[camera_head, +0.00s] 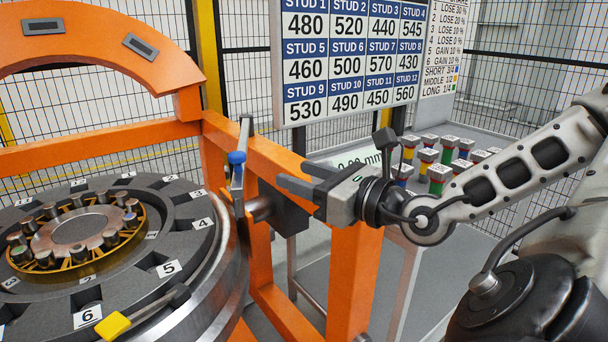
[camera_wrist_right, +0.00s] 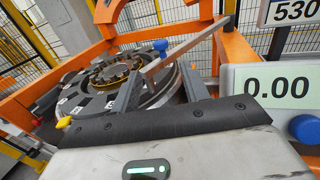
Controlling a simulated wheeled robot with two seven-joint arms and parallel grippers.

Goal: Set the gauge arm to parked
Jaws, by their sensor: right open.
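The gauge arm (camera_head: 239,180) is a grey bar with a blue knob (camera_head: 237,158), standing beside the orange frame at the right edge of the round wheel fixture. In the right wrist view the gauge arm (camera_wrist_right: 190,46) slants up to the right, with its blue knob (camera_wrist_right: 160,46) ahead of the fingers. My right gripper (camera_head: 295,175) is open and empty, to the right of the gauge arm and apart from it. Its two fingers (camera_wrist_right: 160,90) show spread in the wrist view. A display (camera_wrist_right: 272,87) reads 0.00. My left gripper is not in view.
The orange gantry frame (camera_head: 265,150) stands between the wheel fixture (camera_head: 170,215) and a grey table (camera_head: 480,140) with several coloured studs. A yellow handle (camera_head: 113,326) sits at the wheel's front. A stud number board (camera_head: 350,60) hangs behind.

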